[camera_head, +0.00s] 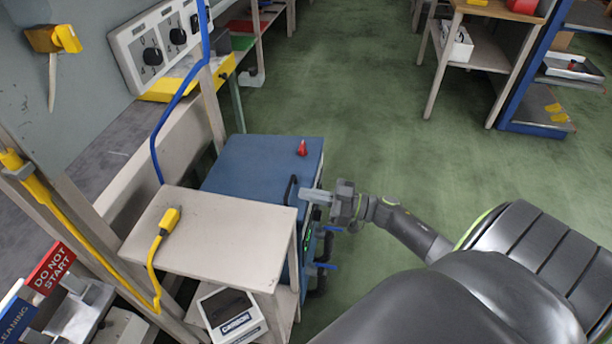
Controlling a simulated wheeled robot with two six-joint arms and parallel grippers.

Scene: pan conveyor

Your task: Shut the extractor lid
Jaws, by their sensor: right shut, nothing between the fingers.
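The extractor is a blue box (235,168) standing on the floor beside a beige stand, with a small red part on its flat top. A dark handle (290,189) shows at its right side near the front corner. I cannot tell for sure whether its lid lies fully down. My right gripper (305,194) is shut and empty, at the right side of the box, close to the handle. Whether the fingers touch the box or handle is unclear. My left gripper is not in view.
The beige stand (210,235) is close in front of the box, with a yellow plug and cable on it. A box-shaped device (232,318) sits on its lower shelf. A panel of sockets (165,45) hangs at the upper left. Green floor (370,110) is clear to the right.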

